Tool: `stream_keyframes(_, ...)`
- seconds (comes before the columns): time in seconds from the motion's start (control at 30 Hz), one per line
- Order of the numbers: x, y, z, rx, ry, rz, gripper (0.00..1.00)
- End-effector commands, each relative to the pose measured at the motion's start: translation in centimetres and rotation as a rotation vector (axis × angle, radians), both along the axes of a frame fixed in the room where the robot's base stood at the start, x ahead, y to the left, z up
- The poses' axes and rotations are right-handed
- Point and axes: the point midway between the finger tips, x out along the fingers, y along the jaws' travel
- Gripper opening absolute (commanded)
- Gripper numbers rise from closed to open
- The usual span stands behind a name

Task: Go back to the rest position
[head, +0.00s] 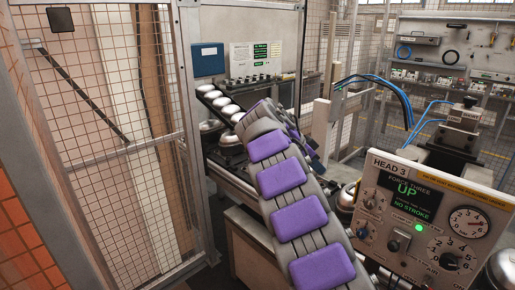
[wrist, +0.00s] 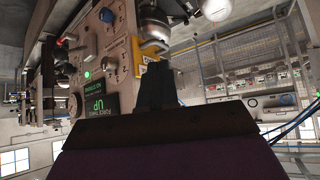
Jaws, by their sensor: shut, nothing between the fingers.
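My arm, grey with purple pads, reaches from the bottom of the head view up toward the conveyor area and hides what lies behind it. My gripper is not clearly visible there. In the wrist view, which is upside down, my gripper (wrist: 157,78) shows as dark fingers held together, with nothing seen between them. Behind the fingers is the control panel marked HEAD 3 (head: 428,212), which also shows in the wrist view (wrist: 112,62). Its display (head: 407,198) reads FORCE THREE, UP, NO STROKE, and a green lamp is lit.
A mesh fence (head: 105,110) with a metal post stands at the left. A sloped row of silver domes (head: 222,101) runs behind my arm. The control panel stands close on the right, with a machine and blue hoses (head: 395,92) behind it. A tool bench (head: 440,68) is at the back.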

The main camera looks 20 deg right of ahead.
Motion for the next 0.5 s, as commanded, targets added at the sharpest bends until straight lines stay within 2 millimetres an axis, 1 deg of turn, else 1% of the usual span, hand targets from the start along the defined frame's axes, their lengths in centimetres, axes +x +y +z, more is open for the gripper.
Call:
stream_keyframes(0.17, -0.4, 1.0, 0.3, -0.002, 0.015, 0.012, 0.0)
stream_keyframes(0.27, -1.7, 1.3, 0.7, 0.014, 0.059, 0.044, 0.0)
stream_keyframes(0.37, -4.0, 1.9, 1.1, 0.048, 0.126, 0.099, 0.0)
stream_keyframes(0.5, -7.9, 3.5, 1.1, 0.121, 0.228, 0.201, 0.0)
